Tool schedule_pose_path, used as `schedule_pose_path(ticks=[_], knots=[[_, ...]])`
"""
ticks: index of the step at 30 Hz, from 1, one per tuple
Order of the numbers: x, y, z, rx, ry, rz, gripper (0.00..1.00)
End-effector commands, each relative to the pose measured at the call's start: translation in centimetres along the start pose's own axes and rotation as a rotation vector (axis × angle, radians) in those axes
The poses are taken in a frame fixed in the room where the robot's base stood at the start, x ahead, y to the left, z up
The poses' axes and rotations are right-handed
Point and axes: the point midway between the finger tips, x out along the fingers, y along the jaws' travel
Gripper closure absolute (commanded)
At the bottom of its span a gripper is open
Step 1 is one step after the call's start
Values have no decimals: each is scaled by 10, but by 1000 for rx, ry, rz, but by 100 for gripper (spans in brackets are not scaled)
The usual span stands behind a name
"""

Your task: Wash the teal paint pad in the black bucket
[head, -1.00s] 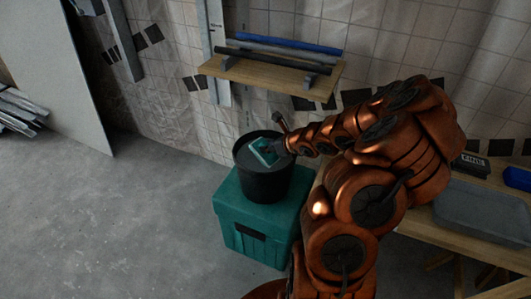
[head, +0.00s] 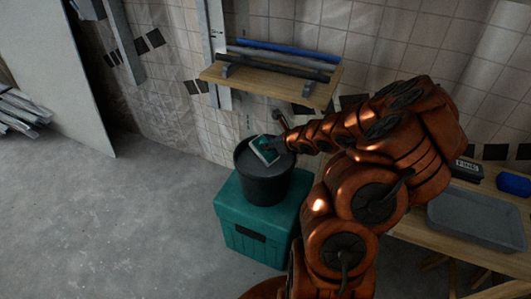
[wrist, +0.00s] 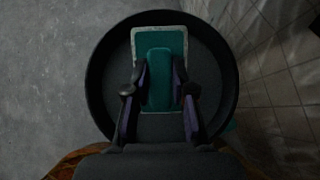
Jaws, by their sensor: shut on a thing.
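The teal paint pad (head: 265,149) is at the mouth of the black bucket (head: 262,188), tilted in the head view. In the wrist view the pad (wrist: 158,42) has a pale rim and a teal grip (wrist: 159,78) on its back, with the bucket's dark rim (wrist: 96,95) around it. My gripper (head: 279,147) is shut on the pad's grip, with one finger on each side in the wrist view (wrist: 159,88). The pad's underside is hidden, so I cannot tell whether it touches anything in the bucket.
The bucket stands on a teal lidded box (head: 240,225) on the floor. Behind it is a wall shelf (head: 270,83) with several rods. To the right, a wooden bench (head: 405,232) holds a grey tray (head: 475,220) and a blue item (head: 513,183).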

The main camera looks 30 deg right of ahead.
Motion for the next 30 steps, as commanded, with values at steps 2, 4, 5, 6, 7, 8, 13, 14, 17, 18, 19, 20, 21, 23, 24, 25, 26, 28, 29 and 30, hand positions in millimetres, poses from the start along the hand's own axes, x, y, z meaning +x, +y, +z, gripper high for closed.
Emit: schedule_pose_path(ticks=[2, 4, 5, 6, 7, 8, 13, 14, 17, 18, 19, 20, 21, 23, 24, 25, 26, 28, 29, 30], knots=[[-7, 0, 9, -1, 0, 0, 100], [-10, 0, 13, -1, 0, 0, 100], [-12, 0, 15, -1, 0, 0, 100], [-14, 0, 18, -1, 0, 0, 100], [-16, 0, 19, 0, 0, 0, 100], [-17, 0, 21, 0, 0, 0, 100], [-26, 0, 32, 0, 0, 0, 100], [-27, 0, 34, -1, 0, 0, 100], [-32, 0, 40, -1, 0, 0, 100], [-34, 0, 42, -1, 0, 0, 100], [-36, 0, 44, -1, 0, 0, 100], [-37, 0, 46, -1, 0, 0, 100], [-39, 0, 49, -1, 0, 0, 100], [-42, 0, 52, -1, 0, 0, 100], [-42, 0, 53, 0, 0, 0, 100], [-43, 0, 53, 0, 0, 0, 100], [-43, 0, 53, 0, 0, 0, 100], [-42, 0, 53, 0, 0, 0, 100], [-42, 0, 52, 0, 0, 0, 100], [-42, 0, 52, 0, 0, 0, 100]])
